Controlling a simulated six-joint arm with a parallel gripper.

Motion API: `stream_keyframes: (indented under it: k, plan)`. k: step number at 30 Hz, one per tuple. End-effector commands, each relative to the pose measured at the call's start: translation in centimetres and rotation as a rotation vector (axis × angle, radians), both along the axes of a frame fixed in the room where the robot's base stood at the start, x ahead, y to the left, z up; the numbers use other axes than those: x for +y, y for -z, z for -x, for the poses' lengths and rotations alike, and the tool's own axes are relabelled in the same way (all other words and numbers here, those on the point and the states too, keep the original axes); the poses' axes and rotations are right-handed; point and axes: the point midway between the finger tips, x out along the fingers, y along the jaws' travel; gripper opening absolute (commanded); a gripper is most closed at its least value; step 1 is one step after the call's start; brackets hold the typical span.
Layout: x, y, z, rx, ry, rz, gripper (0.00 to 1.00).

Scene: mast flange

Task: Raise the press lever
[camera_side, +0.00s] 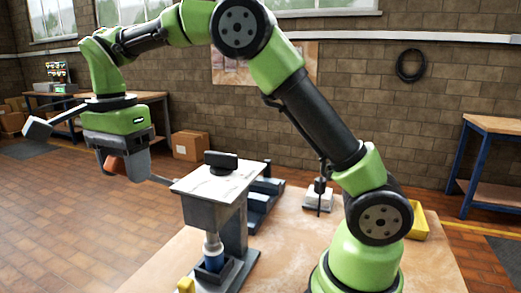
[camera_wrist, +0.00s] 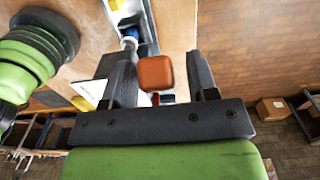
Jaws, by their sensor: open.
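The press (camera_side: 228,215) stands on the table, with a grey column, a pale top plate (camera_side: 215,180) and a blue-and-white ram (camera_side: 213,250) at its front. Its lever (camera_side: 162,181) sticks out to the left, roughly level, and ends in an orange knob (camera_side: 114,164). My gripper (camera_side: 118,168) is open, pointing down at the left of the press. In the wrist view the orange knob (camera_wrist: 155,73) sits between the two fingers of my gripper (camera_wrist: 162,77), nearer the left finger, with a clear gap to the right one. Whether the left finger touches it I cannot tell.
A black block (camera_side: 221,161) sits on the press top. Behind the press are dark blue fixtures (camera_side: 264,194). A dark upright tool on a pale block (camera_side: 318,203) and a yellow bin (camera_side: 418,224) stand farther right.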

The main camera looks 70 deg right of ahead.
Motion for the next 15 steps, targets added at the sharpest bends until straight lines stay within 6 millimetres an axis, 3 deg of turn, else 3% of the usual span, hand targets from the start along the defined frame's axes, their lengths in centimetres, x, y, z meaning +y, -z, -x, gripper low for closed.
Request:
stream_keyframes:
  k: [6, 15]
  plan:
    - [-0.2, -4.3, -0.1, -0.006, 0.007, -0.004, 0.53]
    - [-0.2, -7.5, -0.1, -0.001, 0.005, -0.001, 0.53]
